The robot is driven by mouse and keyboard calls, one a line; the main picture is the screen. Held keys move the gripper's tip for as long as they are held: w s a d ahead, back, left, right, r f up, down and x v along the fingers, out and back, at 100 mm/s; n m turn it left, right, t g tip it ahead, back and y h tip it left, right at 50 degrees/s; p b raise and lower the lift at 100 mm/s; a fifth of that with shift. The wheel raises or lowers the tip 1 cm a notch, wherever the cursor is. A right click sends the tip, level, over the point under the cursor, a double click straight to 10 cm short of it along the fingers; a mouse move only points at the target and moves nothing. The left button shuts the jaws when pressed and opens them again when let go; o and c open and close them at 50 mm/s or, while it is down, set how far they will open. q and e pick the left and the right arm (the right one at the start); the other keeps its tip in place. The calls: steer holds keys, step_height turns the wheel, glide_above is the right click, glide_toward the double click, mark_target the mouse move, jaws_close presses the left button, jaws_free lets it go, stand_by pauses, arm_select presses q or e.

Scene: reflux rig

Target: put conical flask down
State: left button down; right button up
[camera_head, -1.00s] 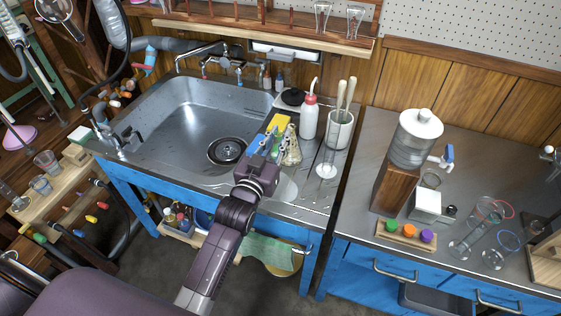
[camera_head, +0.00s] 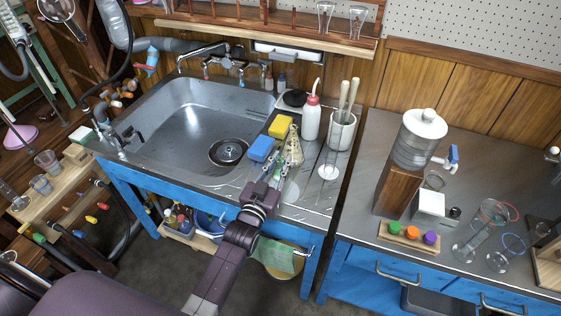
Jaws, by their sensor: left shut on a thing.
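A clear glass conical flask (camera_head: 294,148) shows upright on the drainboard right of the sink, beside the yellow sponge. My left gripper (camera_head: 276,168) is at the front of the drainboard, close to the flask's lower part. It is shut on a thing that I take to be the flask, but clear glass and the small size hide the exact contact. My right gripper is not in view.
A blue sponge (camera_head: 261,149), a yellow sponge (camera_head: 280,126), a white wash bottle (camera_head: 311,120) and a white pot (camera_head: 341,130) crowd the drainboard. The sink (camera_head: 200,120) is to the left. A gap separates the right bench (camera_head: 350,230).

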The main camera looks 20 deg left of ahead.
arm_select(q)
steer(key=c, duration=1.8)
jaws_free()
steer(key=shift+f, duration=0.15)
